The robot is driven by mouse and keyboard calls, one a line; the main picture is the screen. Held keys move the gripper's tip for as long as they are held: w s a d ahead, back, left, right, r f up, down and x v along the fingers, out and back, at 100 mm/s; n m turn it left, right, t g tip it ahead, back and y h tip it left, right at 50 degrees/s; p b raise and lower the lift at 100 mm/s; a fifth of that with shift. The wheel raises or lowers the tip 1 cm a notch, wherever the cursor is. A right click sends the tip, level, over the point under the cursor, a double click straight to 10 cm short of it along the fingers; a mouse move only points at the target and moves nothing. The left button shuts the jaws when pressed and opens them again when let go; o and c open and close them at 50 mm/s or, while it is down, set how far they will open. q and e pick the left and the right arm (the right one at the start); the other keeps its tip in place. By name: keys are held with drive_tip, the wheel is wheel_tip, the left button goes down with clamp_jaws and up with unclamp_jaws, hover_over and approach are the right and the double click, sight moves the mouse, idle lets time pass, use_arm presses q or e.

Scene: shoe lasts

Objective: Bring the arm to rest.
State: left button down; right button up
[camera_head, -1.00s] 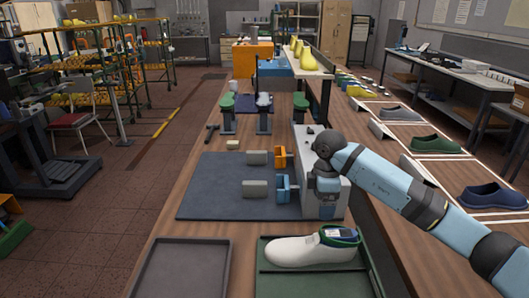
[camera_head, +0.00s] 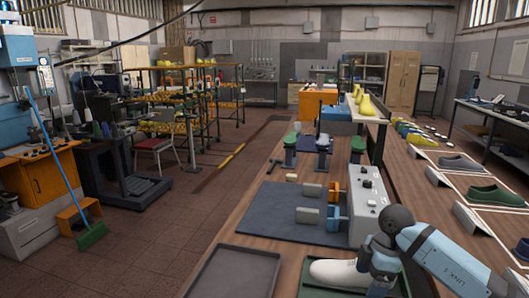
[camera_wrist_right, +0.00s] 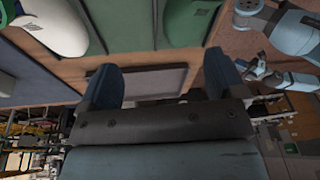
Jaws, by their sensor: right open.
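My right arm (camera_head: 440,258) comes in from the lower right of the head view. Its wrist covers the heel end of a white shoe (camera_head: 330,271) in the green tray (camera_head: 310,291); I cannot tell if they touch. In the right wrist view, my right gripper (camera_wrist_right: 163,82) has its two dark blue fingers wide apart with nothing between them. The white shoe (camera_wrist_right: 52,25) shows at the upper left there. A light blue arm, seemingly my left, shows at the upper right with its gripper (camera_wrist_right: 264,75), too small to read. The left gripper is outside the head view.
An empty grey tray (camera_head: 232,278) lies left of the green tray. A dark blue mat (camera_head: 265,213) with grey blocks lies behind, beside a grey control box (camera_head: 364,204). Coloured shoes (camera_head: 490,195) stand on the bench at right.

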drive_tip(key=s+a+n+t+y+p, duration=0.1)
drive_tip(key=s+a+n+y+p, duration=0.1)
drive_tip(key=s+a+y, duration=0.5)
drive_tip(key=s+a+n+t+y+p, duration=0.15)
drive_tip(key=s+a+y, duration=0.25)
drive_tip(key=a+y, duration=0.6)
drive_tip(key=s+d+f+m+t+h+p, duration=0.2)
drive_tip(key=d+f+m+t+h, duration=0.2)
drive_tip(key=m+t+h, duration=0.3)
drive_tip(key=s+d+f+m+t+h+p, duration=0.1)
drive_tip(key=s+d+f+m+t+h, duration=0.3)
drive_tip(key=m+t, duration=0.45)
use_arm(q)
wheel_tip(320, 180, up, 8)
drive_tip(key=p, duration=0.1)
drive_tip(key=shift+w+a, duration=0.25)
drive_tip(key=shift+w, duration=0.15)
use_arm(e)
drive_tip(key=s+d+f+m+g+h, duration=0.2)
drive_tip(key=s+f+g+h, duration=0.3)
drive_tip(key=s+f, duration=0.3)
drive_tip(key=s+d+g, duration=0.1)
drive_tip(key=s, duration=0.1)
drive_tip(key=shift+s+d+f, duration=0.2)
drive_tip(key=shift+s+f, duration=0.1)
drive_tip(key=shift+f, duration=0.05)
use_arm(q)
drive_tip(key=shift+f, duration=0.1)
